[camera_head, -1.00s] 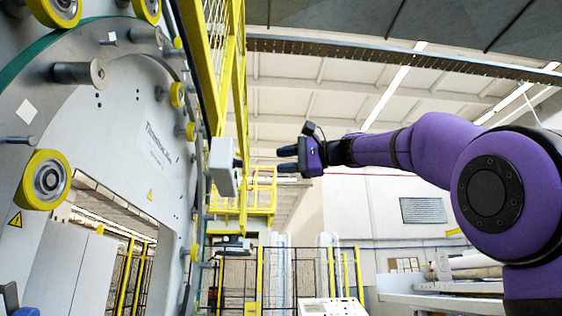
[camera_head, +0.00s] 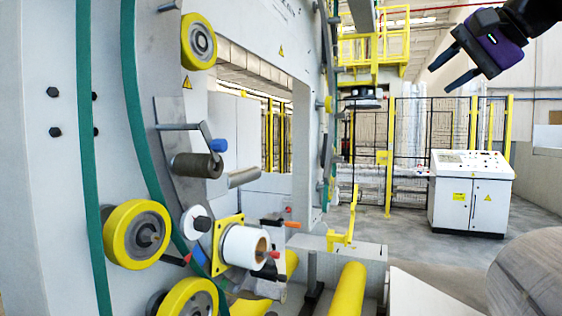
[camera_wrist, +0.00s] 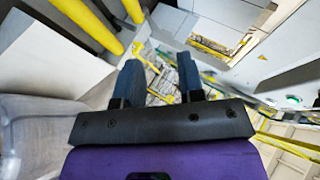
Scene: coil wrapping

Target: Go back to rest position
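My gripper (camera_head: 452,75) is at the top right of the head view, purple and black, with its two dark fingers pointing left and down. The fingers are apart with nothing between them. In the wrist view my gripper (camera_wrist: 160,82) also shows two separate fingers with an empty gap. It is in free air and touches nothing that I can see. The wrapping machine (camera_head: 60,180), a large grey ring frame with yellow rollers (camera_head: 137,235) and green bands, fills the left of the head view. A white roll (camera_head: 243,247) sits on its yellow bracket.
A white control cabinet (camera_head: 470,200) stands at the right on open grey floor. A yellow and black fence (camera_head: 388,150) runs behind it. A yellow bar (camera_head: 350,290) and a large rounded grey object (camera_head: 530,275) are low in front.

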